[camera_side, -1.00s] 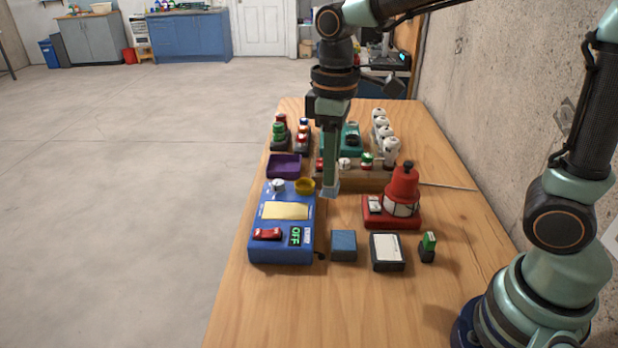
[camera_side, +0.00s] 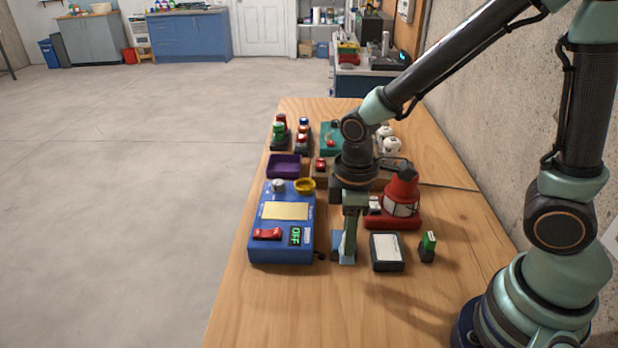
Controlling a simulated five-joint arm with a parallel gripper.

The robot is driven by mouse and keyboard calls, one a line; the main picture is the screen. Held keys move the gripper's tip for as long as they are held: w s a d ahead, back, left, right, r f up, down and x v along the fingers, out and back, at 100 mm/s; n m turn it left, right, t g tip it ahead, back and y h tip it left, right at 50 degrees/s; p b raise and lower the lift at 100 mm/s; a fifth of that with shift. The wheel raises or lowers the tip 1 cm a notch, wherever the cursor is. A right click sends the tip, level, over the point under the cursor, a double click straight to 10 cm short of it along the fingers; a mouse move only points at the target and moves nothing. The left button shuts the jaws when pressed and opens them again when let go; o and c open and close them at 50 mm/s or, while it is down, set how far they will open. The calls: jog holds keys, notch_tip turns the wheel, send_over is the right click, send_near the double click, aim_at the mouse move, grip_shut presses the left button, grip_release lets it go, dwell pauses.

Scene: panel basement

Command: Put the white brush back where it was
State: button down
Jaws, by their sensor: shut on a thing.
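My gripper (camera_side: 344,255) is low over the table, pointing down to the right of the blue panel box. It is shut at the spot where a small blue block stood in the earlier view. The block is almost wholly hidden by the fingers, so its hold is hard to see. I cannot make out a white brush in this view.
The blue panel box (camera_side: 284,248) with an OFF display is to the left. A dark block with a pale top (camera_side: 387,251), a small green-topped piece (camera_side: 428,246) and a red beacon (camera_side: 402,195) stand to the right. The wooden table's (camera_side: 300,310) front is clear.

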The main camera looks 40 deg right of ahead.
aim_at(347, 259)
jog(key=shift+f, duration=3.1)
jog(key=shift+f, duration=0.15)
jog(key=c, duration=0.6)
grip_release()
notch_tip(347, 259, up, 12)
jog(key=shift+d+r, duration=0.1)
jog(key=shift+r, duration=0.15)
jog(key=shift+s+d+r+m+t, duration=0.15)
jog(key=shift+d+r+m+t, duration=0.8)
jog(key=shift+d+r+m, duration=0.5)
jog(key=shift+s+d+r+m+t, duration=0.2)
jog(key=shift+d+r+m+t, duration=0.75)
jog(key=shift+r+m, duration=0.8)
jog(key=shift+s+d+r+m+t, duration=0.15)
jog(key=shift+d+r+m+t, duration=0.75)
jog(key=shift+d+r+m, duration=0.65)
jog(key=shift+a+r+n, duration=0.25)
